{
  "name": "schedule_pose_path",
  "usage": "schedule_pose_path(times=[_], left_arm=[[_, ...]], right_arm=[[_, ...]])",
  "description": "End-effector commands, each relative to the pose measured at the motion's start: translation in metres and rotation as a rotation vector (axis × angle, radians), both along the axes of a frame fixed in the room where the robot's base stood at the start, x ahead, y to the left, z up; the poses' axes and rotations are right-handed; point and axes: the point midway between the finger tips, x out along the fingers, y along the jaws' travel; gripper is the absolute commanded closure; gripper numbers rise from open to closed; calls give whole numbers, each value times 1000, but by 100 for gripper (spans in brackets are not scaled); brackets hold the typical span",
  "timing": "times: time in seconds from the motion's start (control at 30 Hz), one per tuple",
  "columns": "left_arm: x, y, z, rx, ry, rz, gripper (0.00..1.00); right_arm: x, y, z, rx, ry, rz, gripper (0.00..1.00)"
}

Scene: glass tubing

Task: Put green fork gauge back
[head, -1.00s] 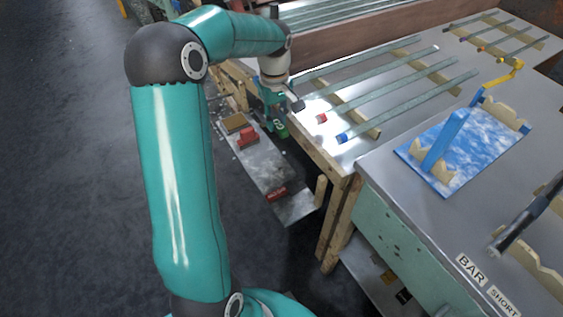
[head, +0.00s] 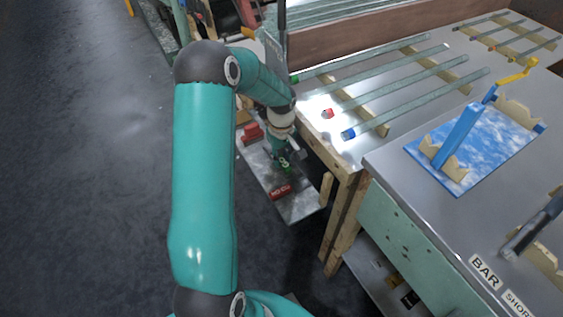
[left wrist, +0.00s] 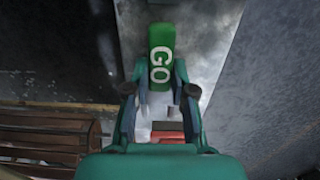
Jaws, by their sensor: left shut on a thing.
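My left gripper (head: 280,155) hangs over the low metal shelf (head: 299,205) to the left of the table. It is shut on the green fork gauge (head: 286,167), which is small in the head view. In the left wrist view the gauge (left wrist: 161,58) shows as a green block marked GO, sticking out beyond the fingers (left wrist: 160,98). Its held part is mostly hidden between them. A red piece marked NO-GO (head: 280,192) lies on the shelf just below the gripper. Whether the gauge touches the shelf I cannot tell. My right gripper is not in view.
A red block (head: 252,133) stands further back on the shelf. Glass tubes (head: 400,90) lie on wooden rails across the table (head: 340,165), close right of my arm. A blue crank-like fixture (head: 458,135) stands on the bench at right.

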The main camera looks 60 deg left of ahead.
Motion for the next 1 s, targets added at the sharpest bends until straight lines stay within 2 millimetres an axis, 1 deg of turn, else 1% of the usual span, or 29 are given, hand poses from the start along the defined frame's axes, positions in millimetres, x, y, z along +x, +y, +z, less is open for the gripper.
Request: schedule_pose_path(times=[0.03, 0.13, 0.43, 0.47, 0.6, 0.87, 1.0], left_arm=[[-1, -1, -10, -3, 4, 0, 100], [-1, 0, -19, -2, 1, 1, 100], [0, 0, -21, -1, 0, 0, 100], [0, 0, -21, -1, 1, 0, 74], [0, 0, -20, -1, 0, 0, 51], [0, 0, -20, -1, 0, 0, 51], [0, 0, -16, 0, -1, 0, 51]], right_arm=[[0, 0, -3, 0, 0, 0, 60], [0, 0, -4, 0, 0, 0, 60], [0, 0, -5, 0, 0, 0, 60], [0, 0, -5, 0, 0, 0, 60], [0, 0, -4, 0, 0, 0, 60], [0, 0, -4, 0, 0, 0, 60], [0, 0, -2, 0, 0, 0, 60]])
